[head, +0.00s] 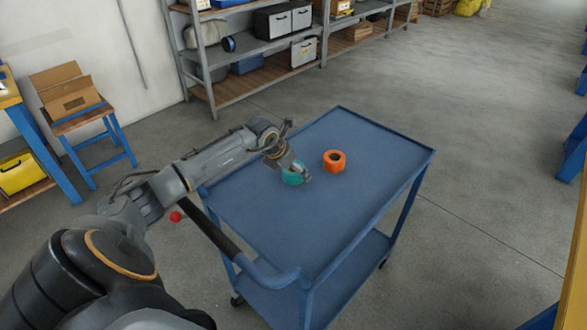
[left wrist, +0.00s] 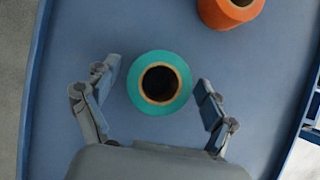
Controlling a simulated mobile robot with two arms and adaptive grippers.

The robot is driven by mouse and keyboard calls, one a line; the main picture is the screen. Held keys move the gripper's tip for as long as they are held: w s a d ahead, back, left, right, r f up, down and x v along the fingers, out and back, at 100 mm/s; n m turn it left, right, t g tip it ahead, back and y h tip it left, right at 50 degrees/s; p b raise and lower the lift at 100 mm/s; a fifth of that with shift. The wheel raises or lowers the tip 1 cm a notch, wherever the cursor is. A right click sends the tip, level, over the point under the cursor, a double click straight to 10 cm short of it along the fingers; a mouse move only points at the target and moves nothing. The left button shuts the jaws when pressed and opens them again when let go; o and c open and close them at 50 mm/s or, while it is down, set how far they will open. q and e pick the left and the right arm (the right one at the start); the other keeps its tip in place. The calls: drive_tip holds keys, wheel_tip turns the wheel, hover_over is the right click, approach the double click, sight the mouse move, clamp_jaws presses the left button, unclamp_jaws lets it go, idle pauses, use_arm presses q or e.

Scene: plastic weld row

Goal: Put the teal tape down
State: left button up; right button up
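The teal tape (head: 291,177) is a roll on the top of the blue cart (head: 265,222), partly hidden by my left gripper (head: 296,170) in the head view. In the left wrist view the teal tape (left wrist: 137,98) lies flat, its dark round hole facing the camera. My left gripper (left wrist: 158,78) is open there, one finger on each side of the roll. A strip of blue surface shows between each finger and the tape, so neither finger appears to touch it. My right gripper is in neither view.
An orange tape roll (head: 334,161) sits on the cart to the right of the teal tape. The cart top has a raised rim, with free room at the front and right. Shelving (head: 240,50) stands behind, and a stool with a cardboard box (head: 66,92) is at left.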

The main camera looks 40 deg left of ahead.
use_arm(q)
drive_tip(key=shift+r, duration=0.15)
drive_tip(key=b+v, duration=0.1)
drive_tip(key=v, duration=1.1)
